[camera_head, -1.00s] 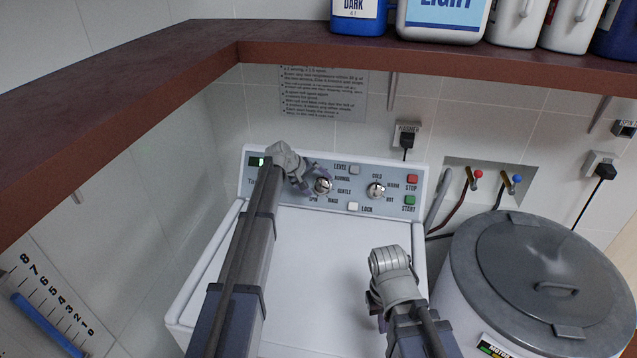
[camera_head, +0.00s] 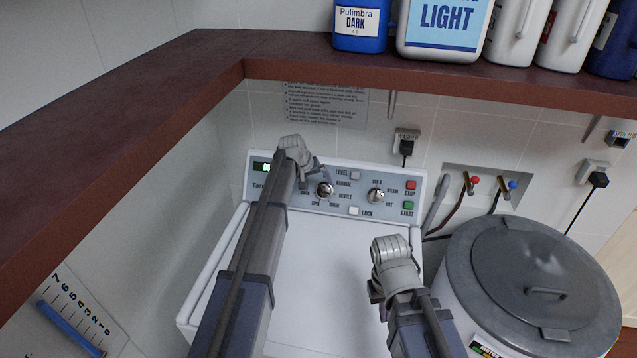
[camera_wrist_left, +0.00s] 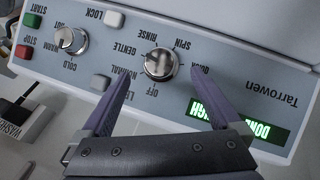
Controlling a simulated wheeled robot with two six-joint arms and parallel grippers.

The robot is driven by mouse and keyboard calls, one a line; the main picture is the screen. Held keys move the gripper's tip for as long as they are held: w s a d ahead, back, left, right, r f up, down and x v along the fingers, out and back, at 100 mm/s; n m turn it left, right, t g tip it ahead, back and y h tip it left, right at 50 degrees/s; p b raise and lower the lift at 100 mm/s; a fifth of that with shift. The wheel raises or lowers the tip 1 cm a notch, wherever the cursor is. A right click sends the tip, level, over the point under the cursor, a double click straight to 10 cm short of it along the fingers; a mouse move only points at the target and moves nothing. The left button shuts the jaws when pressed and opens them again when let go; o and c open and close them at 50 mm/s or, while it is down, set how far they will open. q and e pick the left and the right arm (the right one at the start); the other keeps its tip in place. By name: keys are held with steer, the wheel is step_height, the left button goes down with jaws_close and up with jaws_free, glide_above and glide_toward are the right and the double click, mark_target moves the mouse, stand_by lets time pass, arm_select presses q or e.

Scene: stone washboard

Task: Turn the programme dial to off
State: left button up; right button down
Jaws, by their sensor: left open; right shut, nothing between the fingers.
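The programme dial (camera_head: 324,191), a silvery round knob, is on the washer's grey panel, ringed by labels. In the left wrist view, which shows the panel upside down, the dial (camera_wrist_left: 160,63) is fully visible, with OFF printed on the panel-top side. Which label it points at is unclear. My left gripper (camera_head: 313,170) is just above the dial in the head view. Its open fingers (camera_wrist_left: 162,76) are spread to either side of the dial; contact is not visible. My right gripper (camera_head: 375,292) is shut and empty above the washer lid.
A second dial (camera_head: 376,196) marked cold, warm and hot is to the right, beside red stop (camera_head: 411,185) and green start (camera_head: 408,205) buttons. A lit display (camera_wrist_left: 238,124) is partly covered by a finger. A brown shelf (camera_head: 430,85) overhangs; a lidded drum (camera_head: 530,285) stands right.

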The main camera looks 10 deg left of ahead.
mark_target(323, 190)
arm_select(q)
steer(key=m+y, duration=0.1)
steer(key=d+r+m+p, duration=0.1)
steer(key=m+y, duration=0.1)
steer(key=shift+w+d+r+m+g+y, duration=0.2)
steer(key=shift+w+d+m+g+y, duration=0.1)
steer(key=shift+w, duration=0.05)
arm_select(e)
step_height(323, 190, up, 2)
steer(key=shift+r, duration=0.2)
arm_select(q)
steer(key=shift+f, duration=0.1)
arm_select(e)
steer(key=shift+f, duration=0.1)
arm_select(q)
steer(key=b+x, duration=0.7)
steer(key=shift+w+f, duration=0.2)
steer(key=shift+f, duration=0.1)
arm_select(e)
step_height(323, 190, down, 7)
steer(key=shift+f, duration=0.1)
arm_select(q)
steer(key=shift+r, duration=0.1)
steer(key=c, duration=1.4)
